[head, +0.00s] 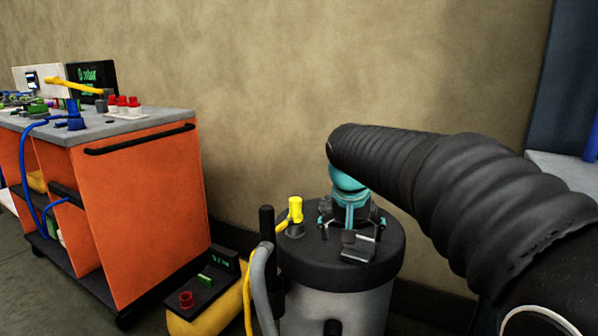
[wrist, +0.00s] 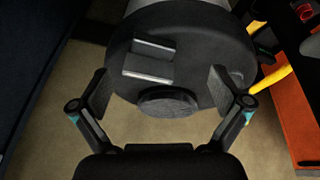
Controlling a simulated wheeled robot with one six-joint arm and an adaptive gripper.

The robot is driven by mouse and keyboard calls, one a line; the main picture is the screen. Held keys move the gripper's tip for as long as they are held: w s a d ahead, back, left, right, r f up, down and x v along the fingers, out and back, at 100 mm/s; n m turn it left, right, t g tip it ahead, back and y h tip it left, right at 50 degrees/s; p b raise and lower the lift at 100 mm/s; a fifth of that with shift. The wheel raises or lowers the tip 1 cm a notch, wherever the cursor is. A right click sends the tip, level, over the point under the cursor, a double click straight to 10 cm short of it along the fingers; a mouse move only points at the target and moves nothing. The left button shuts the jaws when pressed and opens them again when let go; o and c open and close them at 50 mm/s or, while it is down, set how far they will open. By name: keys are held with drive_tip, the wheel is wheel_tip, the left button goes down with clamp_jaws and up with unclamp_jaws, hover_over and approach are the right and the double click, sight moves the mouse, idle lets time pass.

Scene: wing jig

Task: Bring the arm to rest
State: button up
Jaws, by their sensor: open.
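My gripper (head: 349,218) hangs at the end of my black sleeved arm, over the dark lid of a grey canister (head: 338,305) in the head view. In the wrist view my gripper (wrist: 160,95) has its two fingers wide apart, with nothing held between them. The round black lid (wrist: 205,35) lies beyond the fingers, with a grey bracket and a dark round knob on it. Whether the fingers touch the lid is hard to tell.
An orange cart (head: 150,210) with tools on top stands at the left. A small black box (head: 205,285) with a red knob sits low at left. A wall is close behind.

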drive_tip(key=s+d+f, duration=0.1)
drive_tip(key=s+f, duration=0.1)
drive_tip(key=s, duration=0.6)
drive_tip(key=s+d+f+n+t+y, duration=0.1)
drive_tip(key=s+f, duration=0.2)
drive_tip(key=s, duration=0.6)
drive_tip(key=s+d+f+n+t, duration=0.1)
drive_tip(key=s+d+f, duration=0.1)
drive_tip(key=s, duration=0.7)
drive_tip(key=shift+s+f, duration=0.15)
drive_tip(key=shift+f, duration=0.15)
